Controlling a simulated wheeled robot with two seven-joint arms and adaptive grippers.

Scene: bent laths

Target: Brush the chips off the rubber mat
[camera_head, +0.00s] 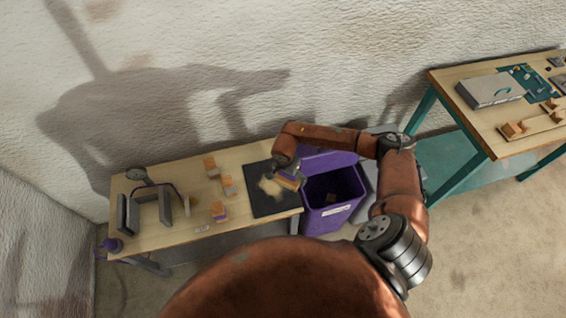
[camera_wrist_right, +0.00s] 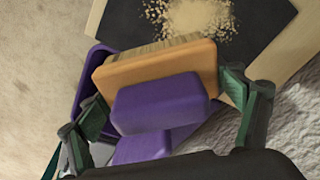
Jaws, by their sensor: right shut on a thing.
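The black rubber mat (camera_head: 261,203) lies at the right end of the wooden bench. A patch of pale chips (camera_head: 268,186) lies on it; the chips also show in the right wrist view (camera_wrist_right: 190,14) just beyond the bristles. My right gripper (camera_head: 288,176) is over the right part of the mat, shut on a brush (camera_wrist_right: 160,68) with an orange-brown body, pale bristles and a purple grip. I cannot tell whether the bristles touch the mat. My left gripper is not in view.
A purple bin (camera_head: 335,218) with a white label stands open at the bench's right end. Several wooden blocks (camera_head: 218,211) and a grey clamp-like frame (camera_head: 128,215) are on the bench (camera_head: 170,232) left of the mat. A second table (camera_head: 478,118) stands at right.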

